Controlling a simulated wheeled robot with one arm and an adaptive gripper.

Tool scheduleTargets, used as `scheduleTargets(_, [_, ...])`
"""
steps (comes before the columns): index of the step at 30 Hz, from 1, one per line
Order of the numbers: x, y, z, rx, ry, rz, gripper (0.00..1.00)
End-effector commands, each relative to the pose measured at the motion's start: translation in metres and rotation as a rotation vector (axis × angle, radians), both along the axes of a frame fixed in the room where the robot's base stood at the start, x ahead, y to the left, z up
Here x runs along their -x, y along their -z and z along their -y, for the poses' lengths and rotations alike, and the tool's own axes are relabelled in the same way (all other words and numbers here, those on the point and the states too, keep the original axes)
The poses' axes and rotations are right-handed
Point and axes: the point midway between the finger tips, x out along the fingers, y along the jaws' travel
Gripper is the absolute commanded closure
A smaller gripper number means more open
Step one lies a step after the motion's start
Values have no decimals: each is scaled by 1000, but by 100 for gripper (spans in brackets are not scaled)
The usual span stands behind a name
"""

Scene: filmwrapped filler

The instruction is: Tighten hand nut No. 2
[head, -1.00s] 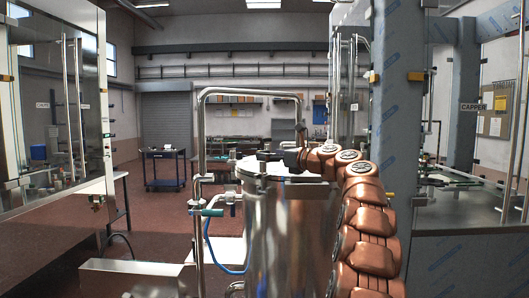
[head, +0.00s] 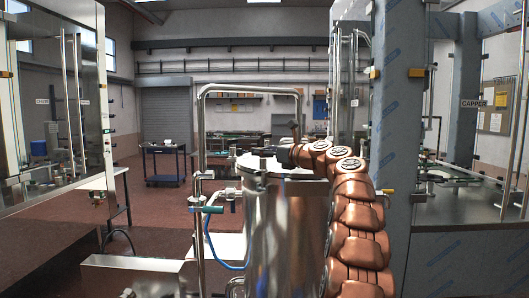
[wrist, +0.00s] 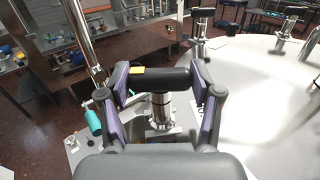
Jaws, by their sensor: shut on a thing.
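The hand nut (wrist: 155,80) in my gripper has a black crossbar with a yellow mark, on a shiny metal post at the lid's rim. My gripper (wrist: 160,84) is shut on this crossbar, a finger at each end, in the wrist view. In the head view, my gripper (head: 287,154) is small and dark above the steel tank's lid, and I cannot make out the held nut there. Other black-barred hand nuts (wrist: 203,14) stand around the lid (wrist: 255,75). No number is readable on any nut.
The steel tank (head: 275,235) stands in front of me. Pipes and a teal-handled valve (head: 207,209) are on its left. A glass-doored machine (head: 55,130) is at left, and the capper cabinet (head: 455,245) is close at right. A dark cart (head: 164,165) stands on open floor behind.

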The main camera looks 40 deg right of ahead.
Motion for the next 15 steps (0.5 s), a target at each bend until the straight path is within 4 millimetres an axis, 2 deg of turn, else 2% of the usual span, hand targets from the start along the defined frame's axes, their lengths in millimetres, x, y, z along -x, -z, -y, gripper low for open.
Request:
scheduleTargets(1, [0,0,0,0,0,0,55])
scheduleTargets(6, [0,0,0,0,0,0,71])
scheduleTargets(15, [0,0,0,-1,21,-1,71])
